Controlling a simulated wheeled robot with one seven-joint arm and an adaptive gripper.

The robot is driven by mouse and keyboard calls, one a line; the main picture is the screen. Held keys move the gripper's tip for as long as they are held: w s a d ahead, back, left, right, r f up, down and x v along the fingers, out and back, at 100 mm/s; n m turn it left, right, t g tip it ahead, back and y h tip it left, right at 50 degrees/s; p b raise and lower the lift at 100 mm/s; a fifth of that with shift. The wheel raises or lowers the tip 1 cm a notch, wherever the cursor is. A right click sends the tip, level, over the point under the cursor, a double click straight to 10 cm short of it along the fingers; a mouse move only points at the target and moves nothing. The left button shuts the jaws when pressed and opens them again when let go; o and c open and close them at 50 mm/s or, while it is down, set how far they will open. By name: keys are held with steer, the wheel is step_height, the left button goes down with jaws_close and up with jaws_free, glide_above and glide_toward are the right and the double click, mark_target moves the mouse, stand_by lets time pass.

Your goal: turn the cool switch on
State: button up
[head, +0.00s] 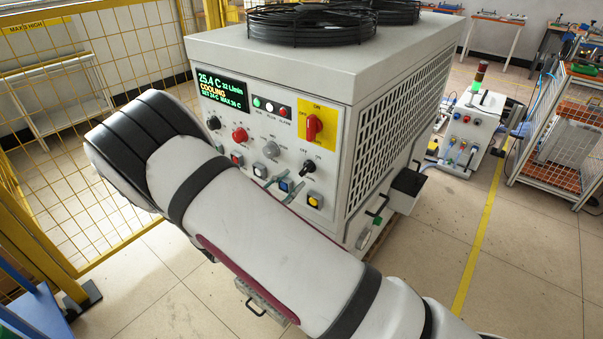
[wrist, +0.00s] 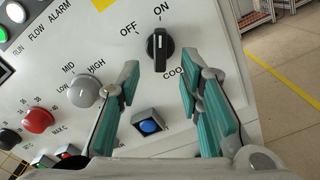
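The cool switch is a black rotary knob (wrist: 160,48) with a white line, on the light panel above a label starting "COO". In the wrist view its line points up towards ON, away from OFF. The same knob (head: 308,167) shows in the head view at the lower right of the panel. My gripper (wrist: 158,80) is open and empty. Its teal fingers are spread below the knob, one tip to the lower left and one to the lower right. I see no contact with the knob. My arm hides part of the panel's lower left in the head view.
A blue push button (wrist: 148,121) shows between the fingers. A grey LOW/MID/HIGH knob (wrist: 86,90) is close to the left finger. A red rotary switch (head: 313,127) on a yellow plate is above the cool knob. The display (head: 221,90) reads COOLING. A yellow mesh fence (head: 120,60) stands left.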

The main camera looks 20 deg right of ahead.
mark_target(303, 172)
steer(key=x, duration=0.6)
jaws_close()
